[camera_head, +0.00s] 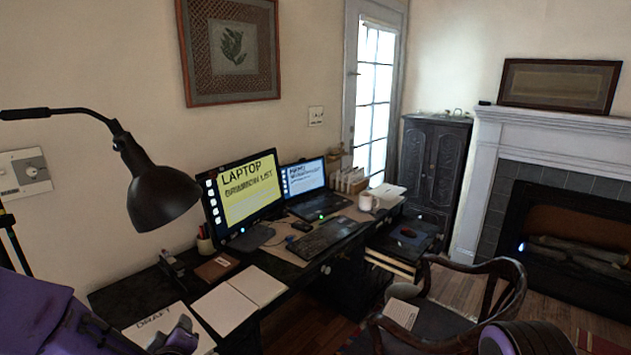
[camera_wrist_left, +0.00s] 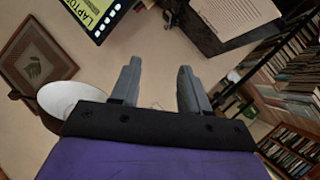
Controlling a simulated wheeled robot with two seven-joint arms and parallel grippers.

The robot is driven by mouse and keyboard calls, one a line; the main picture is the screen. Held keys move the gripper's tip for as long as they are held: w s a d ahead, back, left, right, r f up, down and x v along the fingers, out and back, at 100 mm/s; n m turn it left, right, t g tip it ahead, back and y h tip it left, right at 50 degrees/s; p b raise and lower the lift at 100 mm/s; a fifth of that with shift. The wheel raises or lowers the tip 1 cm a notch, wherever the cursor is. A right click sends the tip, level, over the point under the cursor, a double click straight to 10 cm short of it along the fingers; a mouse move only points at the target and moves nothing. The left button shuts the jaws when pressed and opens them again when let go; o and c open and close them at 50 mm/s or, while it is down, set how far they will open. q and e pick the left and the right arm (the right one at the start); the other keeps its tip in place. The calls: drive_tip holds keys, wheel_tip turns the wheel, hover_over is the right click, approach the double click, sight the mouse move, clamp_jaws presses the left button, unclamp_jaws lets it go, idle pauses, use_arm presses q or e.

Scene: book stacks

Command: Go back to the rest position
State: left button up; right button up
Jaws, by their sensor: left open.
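My left gripper (camera_wrist_left: 158,82) shows in the left wrist view with its two grey fingers apart and nothing between them. In the head view my purple left arm comes in at the lower left, over the near end of the desk (camera_head: 283,277). A purple and grey part of it covers some of a paper marked DRAFT (camera_head: 160,325). The fingertips are not clear there. A purple and dark part of my body shows at the bottom right, but my right gripper is not in view.
A black desk lamp (camera_head: 165,197) hangs close above my left arm. The desk bears a monitor (camera_head: 246,192), a laptop (camera_head: 304,178), a keyboard (camera_head: 325,236), a mug (camera_head: 367,202) and an open notebook (camera_head: 240,298). A wooden chair (camera_head: 450,305) stands right of the desk.

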use_arm(q)
drive_tip(key=s+f+m+g+h+b, duration=0.1)
drive_tip(key=s+f+m+g+b, duration=0.1)
drive_tip(key=s+f, duration=0.7)
drive_tip(key=s+f+m+g+h+b, duration=0.15)
drive_tip(key=s+f, duration=0.35)
drive_tip(key=f, duration=0.7)
drive_tip(key=s+f+m+g+b, duration=0.1)
drive_tip(key=s+f+g+b, duration=0.1)
drive_tip(key=s+f, duration=0.5)
drive_tip(key=s+f+m+g+b, duration=0.1)
drive_tip(key=s+f+g+b, duration=0.1)
drive_tip(key=s+f+g, duration=0.2)
drive_tip(key=s+f, duration=0.3)
drive_tip(key=s, duration=0.5)
drive_tip(key=shift+s+a+f, duration=0.2)
drive_tip(key=shift+a+f, duration=0.05)
drive_tip(key=shift+f, duration=0.1)
